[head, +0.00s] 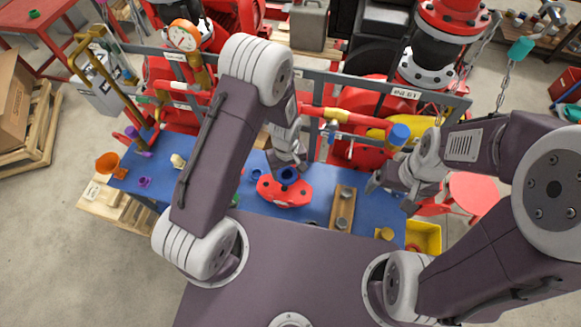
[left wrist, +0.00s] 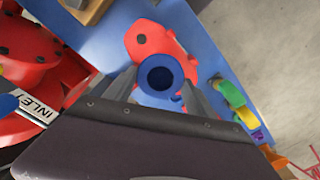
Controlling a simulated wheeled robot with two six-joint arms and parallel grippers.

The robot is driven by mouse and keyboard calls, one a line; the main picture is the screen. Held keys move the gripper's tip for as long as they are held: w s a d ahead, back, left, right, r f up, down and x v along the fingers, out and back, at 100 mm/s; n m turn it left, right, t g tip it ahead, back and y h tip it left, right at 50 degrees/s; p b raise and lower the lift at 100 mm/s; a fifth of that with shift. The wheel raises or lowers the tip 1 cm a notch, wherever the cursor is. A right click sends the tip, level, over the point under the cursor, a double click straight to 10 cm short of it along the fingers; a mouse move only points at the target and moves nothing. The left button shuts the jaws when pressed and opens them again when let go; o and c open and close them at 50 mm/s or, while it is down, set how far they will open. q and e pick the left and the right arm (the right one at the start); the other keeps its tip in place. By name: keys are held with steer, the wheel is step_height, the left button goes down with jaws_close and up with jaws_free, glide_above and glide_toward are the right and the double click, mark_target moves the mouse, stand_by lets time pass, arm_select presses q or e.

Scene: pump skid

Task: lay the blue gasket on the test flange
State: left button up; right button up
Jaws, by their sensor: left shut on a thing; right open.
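The blue gasket (head: 288,174) is a dark blue ring between the fingertips of my left gripper (head: 289,165). It also shows in the left wrist view (left wrist: 161,89), between the two grey fingers (left wrist: 161,97). The flange also shows beyond the ring in the left wrist view (left wrist: 142,40). My right gripper (head: 374,187) is open and empty, to the right over the bench.
A wooden block with metal pegs (head: 342,210) stands right of the flange on the blue bench (head: 235,192). Small purple and orange parts (head: 107,162) lie at the left end. A yellow bin (head: 424,237) is at the right. Red pump pipework rises behind the bench.

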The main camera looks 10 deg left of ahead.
arm_select(q)
steer(key=shift+a+f, duration=0.3)
steer(key=shift+a, duration=0.55)
steer(key=shift+a+f+b, duration=0.25)
steer(key=shift+f+b, duration=0.05)
steer(key=shift+b, duration=0.15)
steer(key=shift+f, duration=0.3)
steer(key=f+b, duration=0.2)
steer(key=d+f+b, duration=0.1)
steer(key=shift+d+f+b, duration=0.15)
steer(key=shift+f+b, duration=0.2)
steer(key=shift+f, duration=0.3)
steer(key=shift+a+f, duration=0.1)
steer(key=shift+a, duration=0.3)
arm_select(e)
steer(key=f, duration=0.1)
steer(key=a+f, duration=0.1)
steer(key=f, duration=0.1)
steer(key=a+f, duration=0.1)
steer(key=shift+f, duration=0.3)
arm_select(q)
steer(key=shift+d, duration=0.25)
arm_select(e)
steer(key=shift+d, duration=0.3)
arm_select(q)
steer(key=shift+a, duration=0.2)
arm_select(e)
steer(key=shift+a, duration=0.15)
